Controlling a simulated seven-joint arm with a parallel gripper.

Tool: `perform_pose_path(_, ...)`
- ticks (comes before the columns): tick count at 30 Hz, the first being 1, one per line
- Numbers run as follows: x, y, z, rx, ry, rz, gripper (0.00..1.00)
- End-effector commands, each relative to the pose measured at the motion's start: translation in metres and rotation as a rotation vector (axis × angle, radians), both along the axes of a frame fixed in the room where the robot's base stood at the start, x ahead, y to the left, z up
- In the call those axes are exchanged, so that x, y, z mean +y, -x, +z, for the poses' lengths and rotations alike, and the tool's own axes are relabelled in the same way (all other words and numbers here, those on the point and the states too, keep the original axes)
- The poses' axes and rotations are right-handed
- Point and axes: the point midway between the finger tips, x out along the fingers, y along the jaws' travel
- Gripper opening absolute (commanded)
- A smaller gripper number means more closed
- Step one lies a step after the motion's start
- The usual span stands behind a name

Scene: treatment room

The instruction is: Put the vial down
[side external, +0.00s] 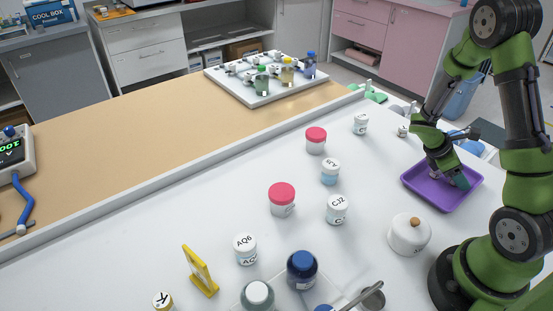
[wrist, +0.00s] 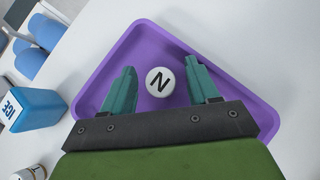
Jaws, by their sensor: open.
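In the wrist view a vial with a white cap marked N (wrist: 160,82) stands on the purple tray (wrist: 102,58), seen from above. My gripper (wrist: 163,80) is open, with one teal finger on each side of the vial. Gaps show between the cap and both fingers. In the side view my gripper (side external: 458,180) is low over the purple tray (side external: 419,189). The vial is mostly hidden there by the gripper.
Lidded jars marked CJ2 (side external: 337,210) and AQ6 (side external: 245,250), pink-capped jars (side external: 282,199) and a white knobbed pot (side external: 409,236) stand on the white table. A blue ICE box (wrist: 32,109) is left of the tray. A white rack (side external: 262,90) with bottles stands farther back.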

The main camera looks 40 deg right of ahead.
Motion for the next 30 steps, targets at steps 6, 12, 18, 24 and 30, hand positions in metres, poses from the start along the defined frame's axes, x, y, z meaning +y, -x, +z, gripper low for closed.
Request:
perform_pose_path(6,0.019,-0.021,0.027,-0.007,0.002,0.006,0.60)
perform_pose_path(12,0.041,-0.043,0.057,-0.006,0.001,0.005,0.60)
perform_pose_path(18,0.055,-0.056,0.077,-0.003,0.000,0.004,0.60)
perform_pose_path(24,0.071,-0.062,0.091,-0.086,-0.011,-0.037,0.60)
perform_pose_path(30,0.135,-0.070,0.125,-0.497,-0.096,-0.268,0.60)
